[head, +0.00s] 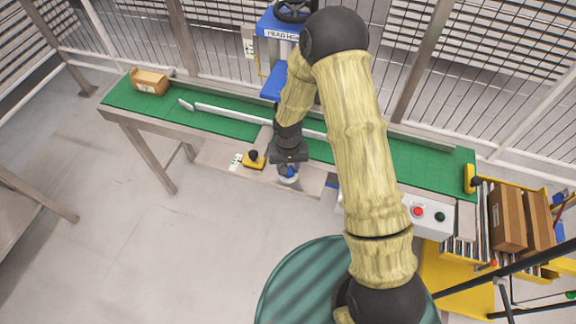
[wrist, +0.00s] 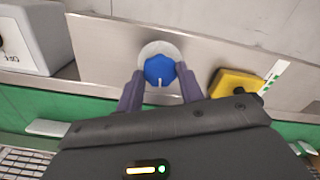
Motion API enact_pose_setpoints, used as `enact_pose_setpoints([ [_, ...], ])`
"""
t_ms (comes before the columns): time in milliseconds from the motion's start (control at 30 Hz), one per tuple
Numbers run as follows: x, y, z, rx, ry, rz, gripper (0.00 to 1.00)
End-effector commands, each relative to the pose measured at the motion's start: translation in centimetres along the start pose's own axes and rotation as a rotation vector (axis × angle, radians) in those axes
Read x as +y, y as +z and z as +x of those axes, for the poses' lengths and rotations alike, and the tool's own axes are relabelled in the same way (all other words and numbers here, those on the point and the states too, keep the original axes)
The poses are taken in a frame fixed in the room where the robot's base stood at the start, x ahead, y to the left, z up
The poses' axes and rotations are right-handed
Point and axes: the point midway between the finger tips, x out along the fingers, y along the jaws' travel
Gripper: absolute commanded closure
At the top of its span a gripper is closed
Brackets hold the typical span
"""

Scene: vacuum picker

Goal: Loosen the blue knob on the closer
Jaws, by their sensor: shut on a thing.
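The blue knob (wrist: 159,69) sits on a round pale base on a metal plate, with a light mark on its near side in the wrist view. In the head view the knob (head: 290,173) shows just below my gripper, at the front edge of the conveyor. My gripper (wrist: 160,84) is shut on the knob, with one dark finger on each side of it. The blue closer machine (head: 275,80) stands behind the conveyor, partly hidden by my arm.
A yellow box with a black knob (head: 254,159) is close to the left of my gripper. A control box with red and green buttons (head: 430,214) stands to the right. The green conveyor (head: 225,125) carries a carton (head: 149,82) at its far left. Cartons (head: 508,220) stand on rollers at the right.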

Motion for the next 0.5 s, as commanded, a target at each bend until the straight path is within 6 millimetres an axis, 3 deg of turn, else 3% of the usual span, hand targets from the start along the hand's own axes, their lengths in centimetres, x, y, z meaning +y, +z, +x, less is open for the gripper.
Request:
enact_pose_setpoints([
  [500, -0.15, -0.15, -0.21, 0.005, -0.002, -0.465, 0.86],
])
